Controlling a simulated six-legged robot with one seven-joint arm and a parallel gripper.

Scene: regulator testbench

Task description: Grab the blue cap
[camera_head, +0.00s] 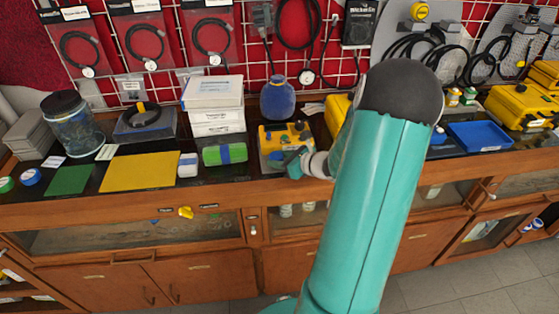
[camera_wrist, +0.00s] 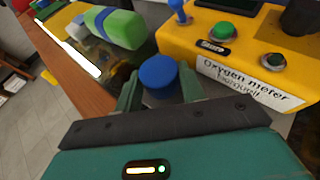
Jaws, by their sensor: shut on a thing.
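The blue cap (camera_wrist: 158,74) is round and shows in the wrist view between the two green fingers of my gripper (camera_wrist: 160,88). The fingers are shut on it, one at each side. In the head view my gripper (camera_head: 294,164) is at the front of the yellow oxygen meter box (camera_head: 271,137), near the counter's front edge. What lies under the cap is hidden.
A green cylinder with a blue band (camera_head: 224,153) lies left of the meter box. White boxes (camera_head: 213,103) and a blue bottle (camera_head: 277,98) stand behind. A blue tray (camera_head: 480,135) is at right. My arm hides part of the counter.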

